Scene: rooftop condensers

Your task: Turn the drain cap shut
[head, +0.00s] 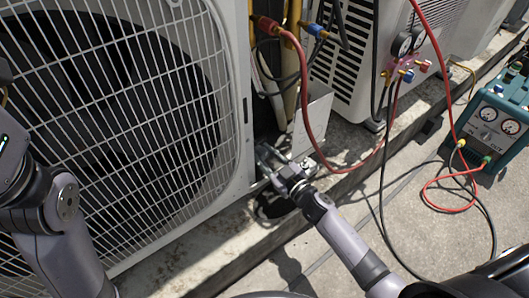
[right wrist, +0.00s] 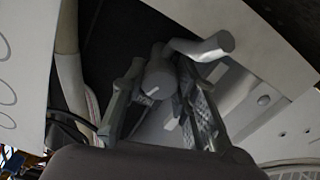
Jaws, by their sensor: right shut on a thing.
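The drain cap (right wrist: 157,80) is a grey round knob with a short white mark on its face, seen in the right wrist view. A grey bent pipe (right wrist: 208,45) sits just beyond it. My right gripper (right wrist: 155,95) has one finger on each side of the cap and is shut on it. In the head view my right gripper (head: 270,160) is low at the right corner of the big condenser (head: 240,100); the cap is too small or hidden to make out there. My left arm comes in at the left, with its gripper outside the picture.
A red hose (head: 305,100) hangs close to my right gripper. A metal cover (head: 313,120) stands just right of it. A gauge set (head: 405,60) hangs behind, and a teal recovery machine (head: 490,115) stands on the roof at the right. Hoses cross the floor.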

